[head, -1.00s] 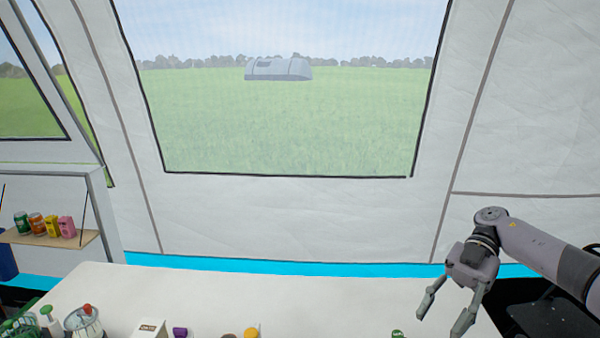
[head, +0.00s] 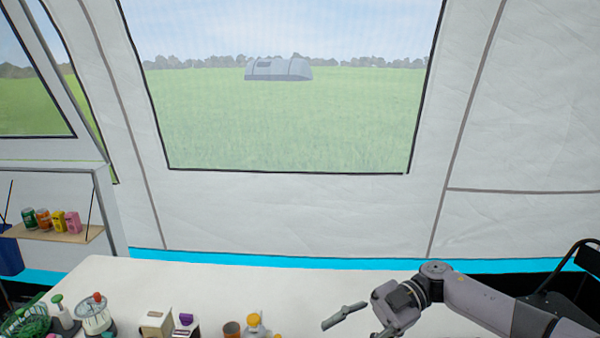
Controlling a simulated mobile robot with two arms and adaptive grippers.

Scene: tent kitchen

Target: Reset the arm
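My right arm enters from the right in the head view. Its gripper (head: 358,326) is above the right part of the white table (head: 240,277), low in the picture. One finger reaches out to the left, and the other is mostly cut off by the bottom edge. The fingers are spread apart, and nothing shows between them. My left arm and gripper are not in view.
Along the table's front are a green basket (head: 22,325), a glass jar with a red knob (head: 96,315), a cream box (head: 157,323), a brown-topped jar (head: 232,329) and a yellow-topped bottle (head: 253,322). A wall shelf (head: 60,236) holds several small packages.

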